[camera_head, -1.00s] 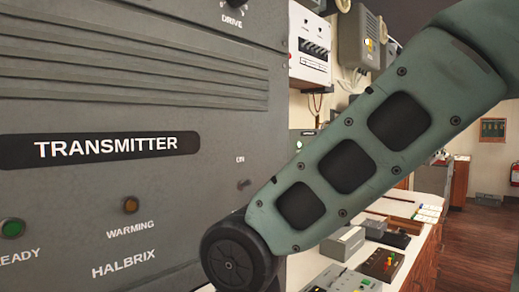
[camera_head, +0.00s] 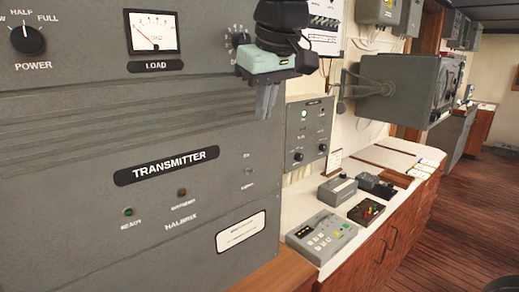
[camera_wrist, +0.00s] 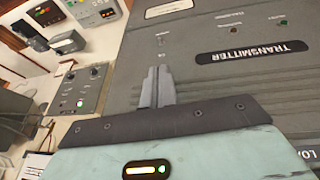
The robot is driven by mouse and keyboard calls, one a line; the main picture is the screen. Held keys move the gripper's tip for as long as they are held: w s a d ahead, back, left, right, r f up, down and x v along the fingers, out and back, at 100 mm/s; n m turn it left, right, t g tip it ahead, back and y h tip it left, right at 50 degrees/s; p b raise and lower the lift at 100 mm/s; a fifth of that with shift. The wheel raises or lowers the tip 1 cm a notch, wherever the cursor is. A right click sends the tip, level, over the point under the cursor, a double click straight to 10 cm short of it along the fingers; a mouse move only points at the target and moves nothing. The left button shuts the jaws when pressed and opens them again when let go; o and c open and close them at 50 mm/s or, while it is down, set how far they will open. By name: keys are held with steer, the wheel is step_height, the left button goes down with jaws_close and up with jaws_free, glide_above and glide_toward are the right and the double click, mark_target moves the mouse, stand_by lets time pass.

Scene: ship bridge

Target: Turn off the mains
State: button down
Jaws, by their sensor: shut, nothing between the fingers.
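The grey transmitter cabinet (camera_head: 170,125) fills the left of the head view. A small toggle switch (camera_head: 248,171) sits on its face right of the TRANSMITTER plate (camera_head: 166,165); its labels are too small to read, so I cannot tell whether it is the mains switch. The toggle also shows in the wrist view (camera_wrist: 160,38), where the cabinet appears upside down. My gripper (camera_head: 266,116) points down above the toggle, apart from it. Its fingers are together and empty in the wrist view (camera_wrist: 157,70), pointing toward the toggle. The green READY lamp (camera_head: 129,212) looks lit.
A power knob (camera_head: 27,38) and a load meter (camera_head: 153,33) are on the upper cabinet. Right of it, a small control panel (camera_head: 310,133) hangs over a white counter (camera_head: 300,205) carrying several devices, including a keypad unit (camera_head: 321,237). Open wooden floor (camera_head: 450,210) lies further right.

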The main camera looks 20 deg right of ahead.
mark_target(252, 170)
steer(key=shift+f, duration=0.1)
stand_by(0.3)
steer(key=p+x, duration=0.5)
steer(key=x, duration=0.9)
